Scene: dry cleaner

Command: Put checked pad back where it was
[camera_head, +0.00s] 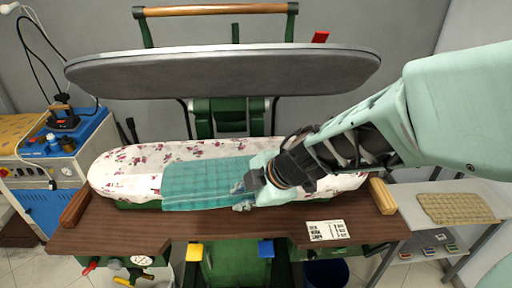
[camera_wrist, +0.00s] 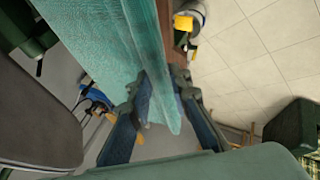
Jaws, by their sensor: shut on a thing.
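A thin teal sheet with a faint checked grid (camera_head: 205,182) lies over the front middle of the floral ironing board (camera_head: 130,165). In the wrist view the teal sheet (camera_wrist: 105,45) runs down between my fingers, its end hanging past them. My gripper (camera_head: 243,198) is shut on the sheet's right front edge; its fingers also show in the wrist view (camera_wrist: 162,100). A beige pad with a woven, checked look (camera_head: 457,208) lies flat on the white side table (camera_head: 425,190) at the right, apart from my gripper.
The raised grey press head (camera_head: 220,72) hangs above and behind the board. A brown wooden ledge (camera_head: 120,228) runs along the front, with a printed card (camera_head: 327,230). A blue-and-white machine with an iron (camera_head: 62,118) stands left. My arm reaches in from the right.

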